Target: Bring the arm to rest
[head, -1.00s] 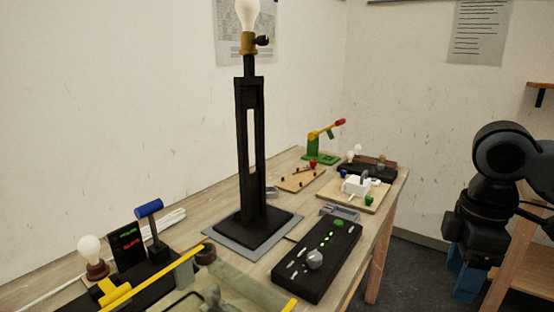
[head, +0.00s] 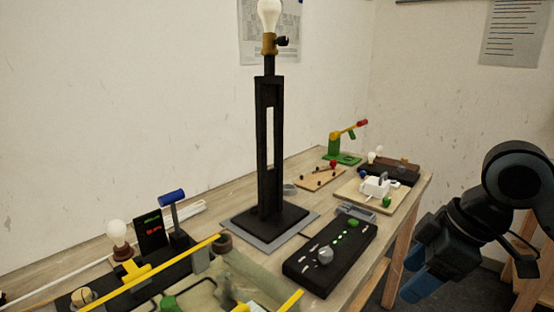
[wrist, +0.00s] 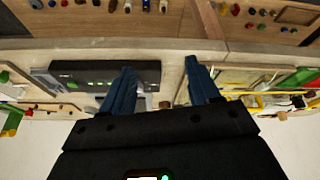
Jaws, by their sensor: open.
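My gripper (head: 414,272) is at the right of the head view, off the table's right edge and apart from everything on it. Its two blue fingers are spread with nothing between them and point down and to the left. In the wrist view the same fingers (wrist: 160,68) stand apart, with the table edge and items beyond them. My dark arm comes in from the right side of the head view.
A tall black lamp (head: 268,150) with a bulb stands mid-table. A black control box (head: 330,258) with green lights lies near the right edge. A white-topped board (head: 352,190) and green-yellow stand (head: 343,150) sit farther back. A wooden shelf (head: 525,290) stands at right.

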